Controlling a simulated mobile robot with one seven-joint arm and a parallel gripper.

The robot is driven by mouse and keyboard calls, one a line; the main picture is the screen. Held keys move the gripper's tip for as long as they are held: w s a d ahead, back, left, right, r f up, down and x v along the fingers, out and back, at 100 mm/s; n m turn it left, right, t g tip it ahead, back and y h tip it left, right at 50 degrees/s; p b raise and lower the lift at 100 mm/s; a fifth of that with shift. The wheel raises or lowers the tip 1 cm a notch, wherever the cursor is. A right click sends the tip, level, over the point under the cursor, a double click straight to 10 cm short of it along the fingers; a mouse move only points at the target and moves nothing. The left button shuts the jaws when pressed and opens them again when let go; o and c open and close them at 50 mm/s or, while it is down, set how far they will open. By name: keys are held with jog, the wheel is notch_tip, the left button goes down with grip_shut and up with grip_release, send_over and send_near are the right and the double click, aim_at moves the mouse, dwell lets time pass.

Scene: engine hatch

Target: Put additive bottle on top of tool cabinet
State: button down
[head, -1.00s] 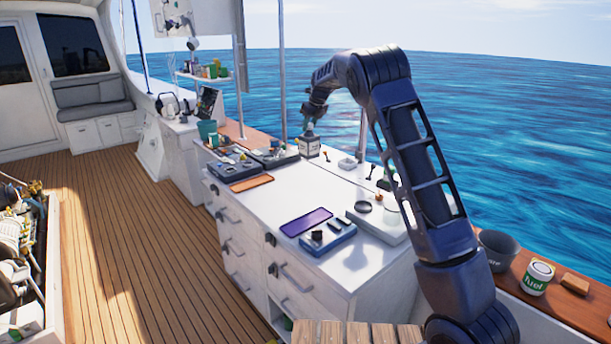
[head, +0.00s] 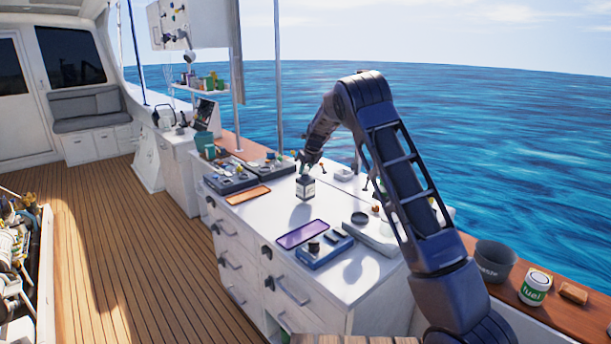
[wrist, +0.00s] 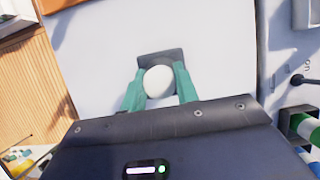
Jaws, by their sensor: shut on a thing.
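The additive bottle (head: 305,188) is small and dark with a pale label. It is upright in the head view, over the white top of the tool cabinet (head: 265,215), near its middle. I cannot tell whether its base touches the top. My gripper (head: 306,170) is above the bottle and shut on its upper part. In the wrist view the teal fingers of my gripper (wrist: 158,84) hold both sides of the bottle's round white cap (wrist: 158,81). The dark body shows partly behind the cap.
On the cabinet top, a purple-screened tablet (head: 302,234) and a blue tray (head: 325,250) lie nearer me. An orange-brown flat piece (head: 248,195) lies at left. Bare white surface surrounds the bottle.

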jog(key=shift+f, duration=1.35)
jog(key=c, duration=1.1)
grip_release()
jog(key=shift+o, duration=0.2)
